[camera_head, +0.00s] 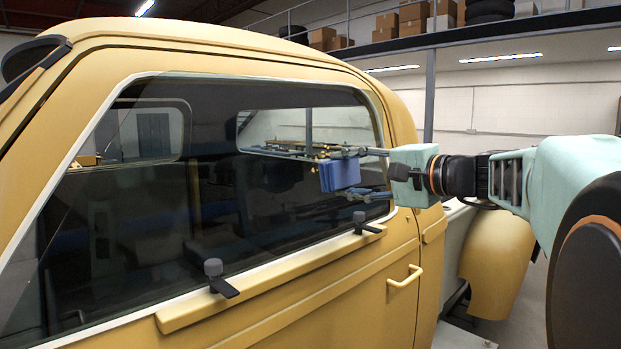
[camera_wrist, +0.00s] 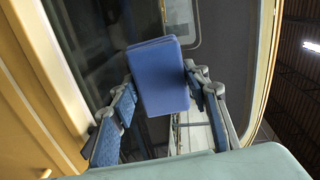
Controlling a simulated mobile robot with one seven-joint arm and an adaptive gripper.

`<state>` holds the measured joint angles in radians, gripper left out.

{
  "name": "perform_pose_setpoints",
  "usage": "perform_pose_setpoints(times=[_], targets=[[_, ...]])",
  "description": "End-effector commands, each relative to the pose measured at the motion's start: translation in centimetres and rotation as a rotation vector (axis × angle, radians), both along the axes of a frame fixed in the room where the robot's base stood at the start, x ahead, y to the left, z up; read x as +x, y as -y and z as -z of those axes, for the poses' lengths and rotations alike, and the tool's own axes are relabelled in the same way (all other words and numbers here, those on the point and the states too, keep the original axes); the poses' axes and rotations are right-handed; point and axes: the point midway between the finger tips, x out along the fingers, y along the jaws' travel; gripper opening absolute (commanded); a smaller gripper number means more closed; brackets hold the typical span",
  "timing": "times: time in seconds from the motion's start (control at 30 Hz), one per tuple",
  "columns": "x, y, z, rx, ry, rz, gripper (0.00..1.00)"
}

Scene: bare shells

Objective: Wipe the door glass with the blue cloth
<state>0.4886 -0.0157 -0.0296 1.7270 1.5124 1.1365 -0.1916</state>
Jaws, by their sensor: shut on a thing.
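The blue cloth (camera_head: 341,174) is a thick folded pad in front of the rear part of the door glass (camera_head: 130,240). The glass is dark and reflective, set in the yellow door. My gripper (camera_head: 352,170) reaches in from the right and is shut on the cloth. In the wrist view the cloth (camera_wrist: 160,85) sits between the two fingers of my gripper (camera_wrist: 160,90), with the door glass (camera_wrist: 95,45) behind it. I cannot tell whether the cloth touches the glass. Its far face is hidden.
A yellow sill (camera_head: 280,277) runs below the glass. A door handle (camera_head: 405,276) sticks out below. A rear fender (camera_head: 498,255) is beneath my arm. Shelved boxes are far behind.

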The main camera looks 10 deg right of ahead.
Motion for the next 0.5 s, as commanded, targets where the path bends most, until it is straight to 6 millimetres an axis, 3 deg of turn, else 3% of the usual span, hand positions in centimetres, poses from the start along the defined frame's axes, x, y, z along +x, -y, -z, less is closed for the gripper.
perform_pose_setpoints(times=[0.5], targets=[[3.8,-2.7,0.5,-0.001,-0.002,0.000,0.23]])
